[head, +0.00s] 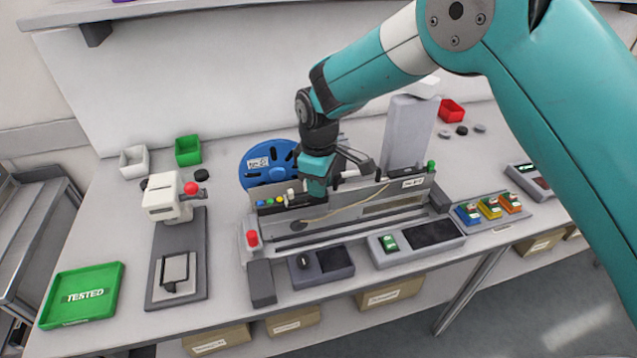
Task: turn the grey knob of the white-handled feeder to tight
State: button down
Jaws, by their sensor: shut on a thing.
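My gripper (317,190) points down at the top of the long grey feeder fixture (350,212) in the middle of the bench. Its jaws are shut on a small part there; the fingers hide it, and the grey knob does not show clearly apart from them. A small white piece (291,193), perhaps the white handle, stands just left of the fingers, beside a row of blue, green and yellow pieces (270,201). Whether the knob stands loose or tight cannot be told.
A blue reel (256,172) stands behind the fixture, and a grey upright block (408,135) behind it to the right. A white press with a red ball (165,200) and a green TESTED tray (82,296) are left. Small coloured parts (490,208) lie right.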

jog(key=shift+r, duration=0.1)
dwell(0.3)
jog(key=c, duration=1)
grip_release()
notch_tip(320, 180, up, 17)
jog(key=b, duration=0.3)
jog(key=shift+r, duration=0.2)
